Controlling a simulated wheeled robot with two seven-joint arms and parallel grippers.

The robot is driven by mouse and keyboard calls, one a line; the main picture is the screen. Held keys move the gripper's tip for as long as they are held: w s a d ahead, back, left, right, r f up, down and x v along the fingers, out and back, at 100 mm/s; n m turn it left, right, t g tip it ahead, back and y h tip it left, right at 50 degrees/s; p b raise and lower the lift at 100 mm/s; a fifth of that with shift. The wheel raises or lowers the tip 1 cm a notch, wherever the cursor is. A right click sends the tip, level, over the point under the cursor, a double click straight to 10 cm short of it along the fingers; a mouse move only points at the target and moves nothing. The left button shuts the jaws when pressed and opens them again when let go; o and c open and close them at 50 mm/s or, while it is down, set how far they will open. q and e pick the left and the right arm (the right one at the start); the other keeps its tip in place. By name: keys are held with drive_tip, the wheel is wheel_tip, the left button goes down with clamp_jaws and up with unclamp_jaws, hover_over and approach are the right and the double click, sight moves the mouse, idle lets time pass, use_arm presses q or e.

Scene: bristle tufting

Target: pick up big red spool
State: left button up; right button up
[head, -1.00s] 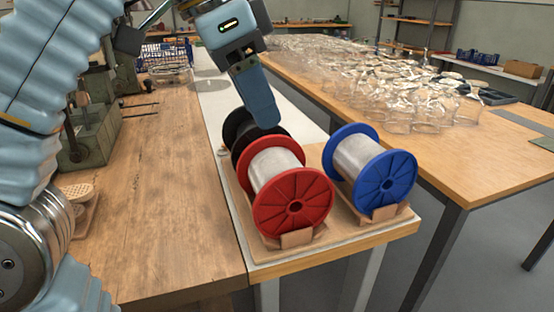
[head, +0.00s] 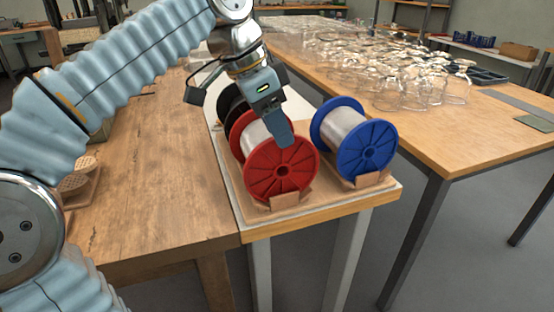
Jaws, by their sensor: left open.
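The big red spool (head: 283,171) has red flanges and a silver wound core. It lies on its side in a wooden cradle at the near end of the narrow bench. My left gripper (head: 284,138) is directly over it, pointing down, with a finger overlapping the core and near flange in the picture. I see no gap between spool and finger, and cannot tell whether they touch. The gripper is open. The far red flange is partly hidden behind the core and gripper. My right gripper is out of view.
A blue spool (head: 367,149) stands in its cradle close to the right. A black spool (head: 233,105) sits just behind the red one. Many clear glasses (head: 400,75) cover the bench at right. The wooden table (head: 165,190) at left is mostly bare.

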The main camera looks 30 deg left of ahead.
use_arm(q)
drive_tip(key=shift+w+d+f, duration=0.15)
drive_tip(key=shift+w+f, duration=0.05)
drive_tip(key=shift+f, duration=0.4)
drive_tip(key=shift+w+f, duration=0.1)
drive_tip(key=shift+f, duration=0.2)
clamp_jaws()
idle(0.7)
